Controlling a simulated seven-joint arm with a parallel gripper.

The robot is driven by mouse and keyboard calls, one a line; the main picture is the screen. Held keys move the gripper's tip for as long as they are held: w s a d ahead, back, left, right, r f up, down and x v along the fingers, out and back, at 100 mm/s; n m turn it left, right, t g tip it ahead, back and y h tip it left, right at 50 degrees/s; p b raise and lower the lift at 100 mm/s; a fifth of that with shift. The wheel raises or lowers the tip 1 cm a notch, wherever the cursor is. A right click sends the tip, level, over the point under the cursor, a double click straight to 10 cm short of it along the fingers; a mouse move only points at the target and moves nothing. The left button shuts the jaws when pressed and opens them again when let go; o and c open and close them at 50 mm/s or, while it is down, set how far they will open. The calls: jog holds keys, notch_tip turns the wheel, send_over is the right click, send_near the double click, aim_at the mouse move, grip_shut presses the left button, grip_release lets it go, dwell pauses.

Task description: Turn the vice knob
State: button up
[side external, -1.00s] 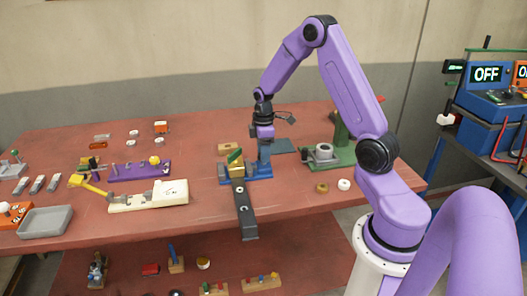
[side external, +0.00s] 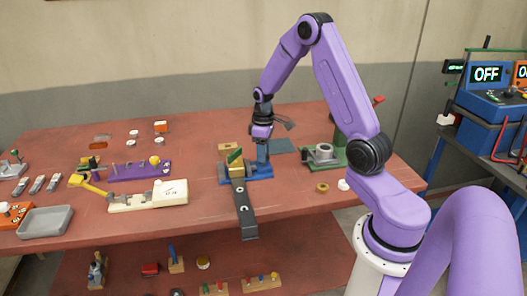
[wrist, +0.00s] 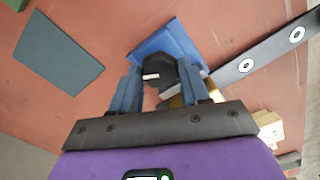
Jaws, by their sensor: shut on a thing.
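The blue vice (side external: 262,173) sits on the red bench near the middle of the side view. Its body also shows in the wrist view (wrist: 172,40). The dark, many-sided vice knob (wrist: 162,70), with a pale line on it, sits between my two blue fingers in the wrist view. My gripper (side external: 263,160) points down at the vice and is shut on the knob. In the side view the fingers hide the knob. A yellow block (side external: 237,170) and a green piece (side external: 234,156) sit at the left of the vice.
A black bar (side external: 245,212) runs from the vice to the bench's front edge. A dark flat plate (side external: 283,146) lies behind. A green machine (side external: 335,158) stands right of the vice. A purple fixture (side external: 135,172) and a cream fixture (side external: 150,198) lie left. The front right bench is mostly clear.

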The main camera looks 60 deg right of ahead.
jog(key=m, duration=0.6)
jog(key=shift+m, duration=0.3)
jog(key=m, duration=0.5)
jog(key=shift+m, duration=0.4)
jog(key=o, duration=1.1)
jog(key=shift+c, duration=0.2)
jog(key=shift+r, duration=0.1)
notch_tip(320, 180, up, 17)
jog(key=shift+r, duration=0.2)
